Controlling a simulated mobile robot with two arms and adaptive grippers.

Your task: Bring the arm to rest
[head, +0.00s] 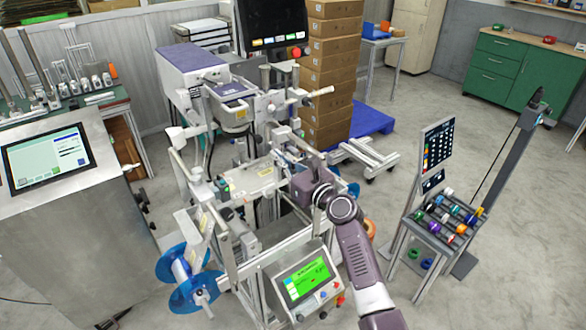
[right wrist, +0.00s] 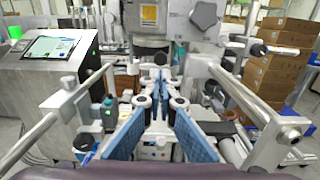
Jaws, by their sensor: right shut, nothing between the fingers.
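My right arm (head: 357,250) reaches in from the bottom of the head view, its purple wrist over the front right part of the labelling machine (head: 265,175). In the right wrist view my right gripper (right wrist: 160,85) points into the machine, its blue-padded fingers converging ahead, with nothing held. The fingertips are hard to make out in the head view. My left gripper is not in view. A film reel with blue discs (head: 178,263) sits at the machine's lower left.
A green-screen control panel (head: 303,282) stands close left of my right arm. A rack of coloured rolls (head: 450,218) stands to the right. Stacked cartons (head: 330,75) are behind the machine. A steel cabinet with a touchscreen (head: 47,157) is at left. Floor beyond the rack is clear.

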